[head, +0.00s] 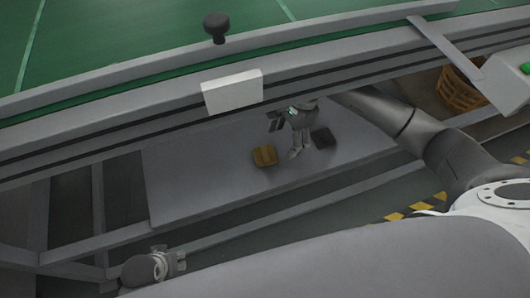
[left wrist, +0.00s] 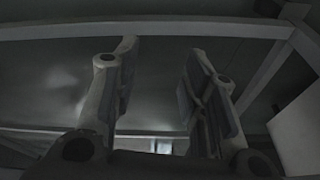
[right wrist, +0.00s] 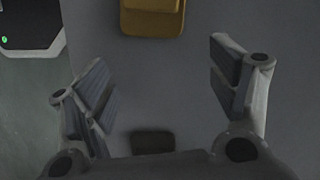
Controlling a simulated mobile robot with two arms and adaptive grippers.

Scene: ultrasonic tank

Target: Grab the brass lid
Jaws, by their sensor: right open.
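The brass lid (head: 264,156) is a small brownish-yellow block-like piece lying on the grey lower shelf in the head view. In the right wrist view the brass lid (right wrist: 152,17) shows at the top edge, partly cut off, beyond the fingertips. My right gripper (head: 285,137) is over the shelf just right of the lid. Its fingers are spread with nothing between them, as the right wrist view (right wrist: 158,72) also shows. My left gripper (head: 180,260) is low at the left, away from the shelf. The left wrist view shows its fingers (left wrist: 162,62) apart and empty.
A dark block (head: 323,137) lies on the shelf (head: 195,180) right of the lid. The green-topped frame (head: 130,115) overhangs the shelf's back. A wicker basket (head: 462,88) stands at the right. The shelf left of the lid is clear.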

